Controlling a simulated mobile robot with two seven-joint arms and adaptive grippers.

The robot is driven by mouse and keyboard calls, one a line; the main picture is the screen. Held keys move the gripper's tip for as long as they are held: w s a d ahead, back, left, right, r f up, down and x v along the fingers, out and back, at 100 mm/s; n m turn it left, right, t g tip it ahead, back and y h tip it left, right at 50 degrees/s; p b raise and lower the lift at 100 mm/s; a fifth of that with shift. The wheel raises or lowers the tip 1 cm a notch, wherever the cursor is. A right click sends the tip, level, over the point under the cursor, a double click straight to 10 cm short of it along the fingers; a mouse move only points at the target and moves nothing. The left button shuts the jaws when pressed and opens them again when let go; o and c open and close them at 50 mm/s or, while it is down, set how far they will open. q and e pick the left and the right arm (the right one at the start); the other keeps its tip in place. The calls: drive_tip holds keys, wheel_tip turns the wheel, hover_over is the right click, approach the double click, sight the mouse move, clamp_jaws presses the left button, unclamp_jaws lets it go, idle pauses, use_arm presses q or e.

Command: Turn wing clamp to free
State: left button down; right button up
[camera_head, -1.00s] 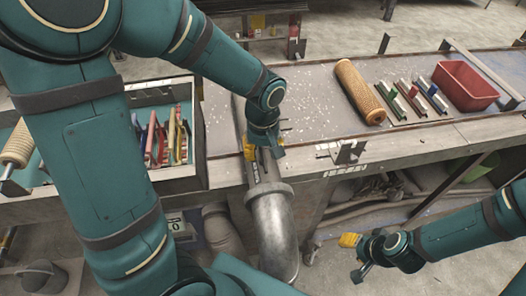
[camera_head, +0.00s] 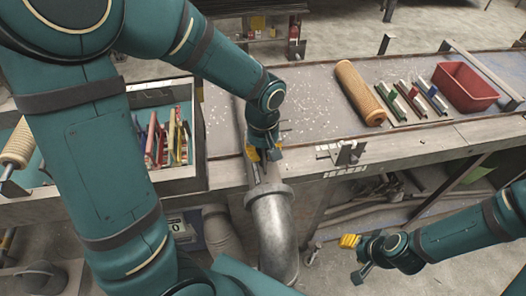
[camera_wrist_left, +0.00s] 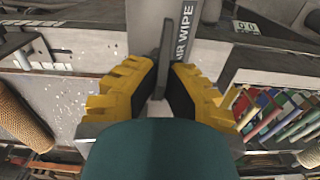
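A thin grey upright bar, which looks like the wing clamp's handle (camera_wrist_left: 162,65), stands beside the grey housing lettered "AIR WIPE" (camera_wrist_left: 186,35) in the left wrist view. My left gripper (camera_wrist_left: 166,72) has its yellow, dark-padded fingers on either side of this bar. A gap shows between the bar and each finger pad, so it looks open. In the head view my left gripper (camera_head: 264,156) is low over the trough end, just above the grey pipe elbow (camera_head: 272,232), and it hides most of the clamp. My right gripper (camera_head: 354,256) is open and empty, out in front of the bench.
A tan mesh tube (camera_head: 359,92) lies on the bench, with metal-and-coloured strips (camera_head: 402,102) and a red bin (camera_head: 465,87) to its right. A small metal bracket (camera_head: 348,153) stands on the bench's front edge. A tray of coloured tools (camera_head: 168,140) is at left.

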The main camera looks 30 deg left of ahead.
use_arm(q)
drive_tip(key=m, duration=0.3)
drive_tip(key=shift+m, duration=0.4)
drive_tip(key=m, duration=0.4)
drive_tip(key=shift+m, duration=0.3)
drive_tip(key=m, duration=0.4)
drive_tip(key=shift+m, duration=0.3)
drive_tip(key=shift+m+p, duration=0.65)
drive_tip(key=shift+m, duration=1.45)
drive_tip(key=c, duration=1.1)
unclamp_jaws()
